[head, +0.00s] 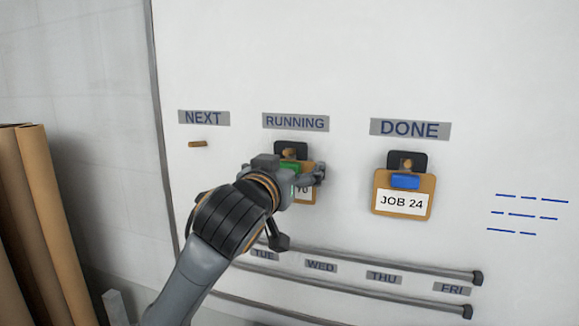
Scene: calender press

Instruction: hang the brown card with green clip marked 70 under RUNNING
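The brown card (312,193) with a green clip (289,167) is at the board just below the RUNNING label (295,122). Part of its white label ending in "0" shows. Its dark hanger tab (282,152) shows at the peg (290,152) under RUNNING and looks to be around it, but I cannot tell if it rests on it. My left gripper (304,177) is at the card and clip, covering the card's left part. Its fingers overlap the card, and their grip is hidden. My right gripper is not in view.
An empty peg (198,144) sticks out under NEXT (204,118). A JOB 24 card (380,204) with a blue clip (405,181) hangs under DONE (410,129). Rails (400,263) with weekday labels run below. Brown rolls (40,210) stand at left.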

